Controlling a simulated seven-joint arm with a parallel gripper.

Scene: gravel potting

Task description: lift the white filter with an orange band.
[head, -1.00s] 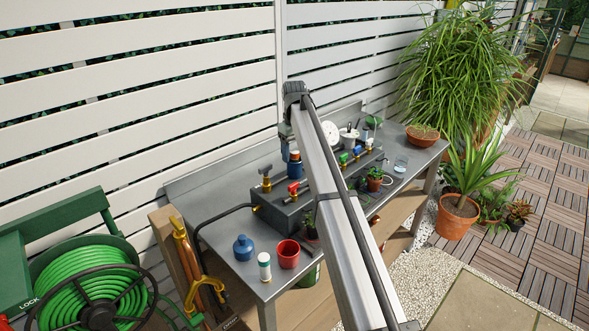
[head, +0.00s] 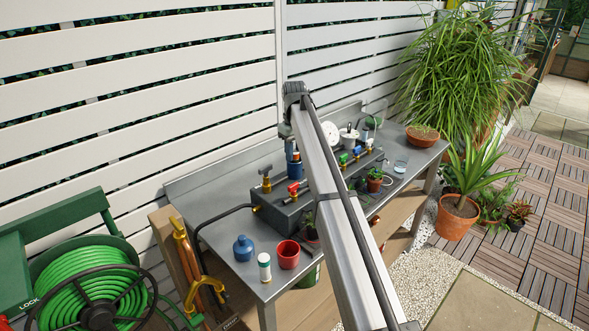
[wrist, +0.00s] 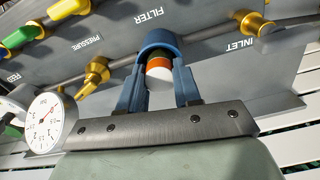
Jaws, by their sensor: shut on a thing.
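The white filter with an orange band (wrist: 158,68) is between the blue fingers of my gripper (wrist: 160,88) in the wrist view. My gripper is shut on it. A rounded blue cup (wrist: 157,38) curves around its far side, by the word FILTER on the grey panel. I cannot tell how much of the filter is inside the cup. In the head view, the blue cup (head: 293,169) stands at the back of the bench, left of my arm, and my gripper (head: 291,151) is right above it. The fingers mostly hide the filter there.
A white-and-green cylinder (head: 264,267), a blue jar (head: 243,248) and a red cup (head: 288,254) stand at the bench's front left. Valves (head: 293,188) rise near the cup. A dial gauge (wrist: 47,118) and brass pipe fittings (wrist: 96,72) are close to the gripper.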

